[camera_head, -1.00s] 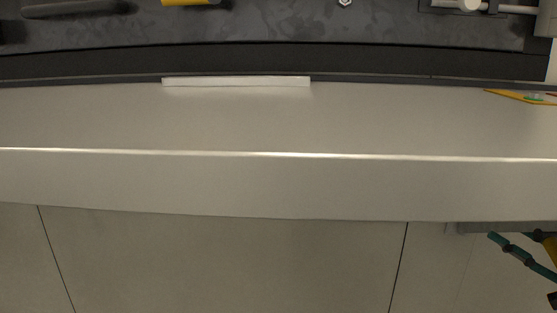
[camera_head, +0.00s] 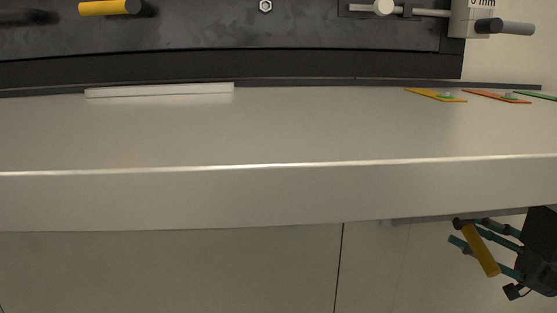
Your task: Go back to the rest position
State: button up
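My gripper (camera_head: 458,230) shows at the lower right, in front of the pale cabinet front and below the table's front edge. It has a black body and thin teal finger links pointing left. A yellow bar (camera_head: 480,251) lies across the finger links. I cannot tell whether it is held between the fingertips or only overlaps them in this view. The gap between the fingertips is not clear.
The pale table top (camera_head: 300,130) is mostly clear. A white strip (camera_head: 160,90) lies at its back edge. Yellow (camera_head: 425,94) and orange (camera_head: 490,96) flat cards lie at the back right. A dark panel behind carries a yellow peg (camera_head: 105,8), a nut (camera_head: 265,6) and a caliper-like tool (camera_head: 470,18).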

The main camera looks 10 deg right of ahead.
jog(key=x, duration=0.4)
dwell(0.3)
